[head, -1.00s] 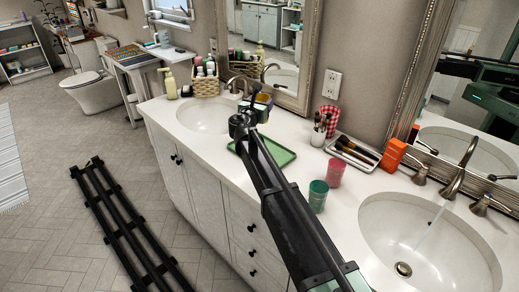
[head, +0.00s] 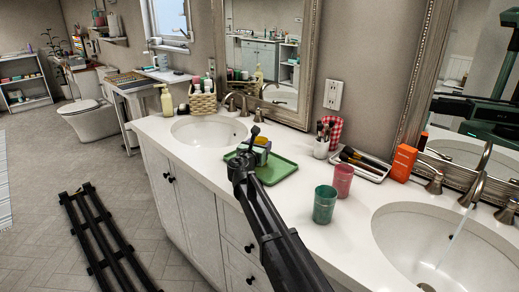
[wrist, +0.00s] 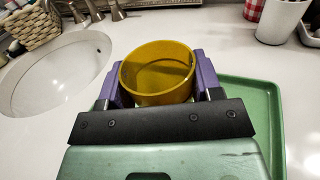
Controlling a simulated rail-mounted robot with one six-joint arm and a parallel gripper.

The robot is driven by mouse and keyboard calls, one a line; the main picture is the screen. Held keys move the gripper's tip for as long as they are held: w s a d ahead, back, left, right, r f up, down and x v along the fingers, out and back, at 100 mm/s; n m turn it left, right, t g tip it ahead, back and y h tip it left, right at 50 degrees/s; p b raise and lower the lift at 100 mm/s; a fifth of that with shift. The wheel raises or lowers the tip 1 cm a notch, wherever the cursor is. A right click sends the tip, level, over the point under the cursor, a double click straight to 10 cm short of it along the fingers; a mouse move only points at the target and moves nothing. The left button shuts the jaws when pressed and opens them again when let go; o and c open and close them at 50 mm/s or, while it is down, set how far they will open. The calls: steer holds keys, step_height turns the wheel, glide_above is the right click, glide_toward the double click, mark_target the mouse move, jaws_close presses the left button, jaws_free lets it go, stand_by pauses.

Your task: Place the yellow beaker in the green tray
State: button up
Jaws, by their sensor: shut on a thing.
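My gripper (head: 258,146) is shut on the yellow beaker (wrist: 158,88), with one purple finger on each side of it in the wrist view. The beaker is upright, its round mouth open toward the camera, and looks empty. The green tray (head: 280,173) lies flat on the white counter, beneath and to the right of my gripper in the head view. In the wrist view the tray (wrist: 265,95) shows to the right of the beaker. My gripper hides the beaker's base, so I cannot tell whether it touches the tray.
A teal cup (head: 324,205) and a pink cup (head: 342,181) stand right of the tray. A brush holder (head: 321,149) and an orange box (head: 403,162) stand along the wall. A sink (head: 210,131) and a wicker basket (head: 203,104) are left of the tray.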

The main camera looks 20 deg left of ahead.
steer(key=shift+f, duration=0.25)
steer(key=o, duration=0.9)
steer(key=shift+r, duration=0.1)
steer(key=shift+r+p, duration=0.3)
steer(key=shift+r, duration=0.05)
steer(key=s, duration=1.2)
steer(key=shift+a+f, duration=0.15)
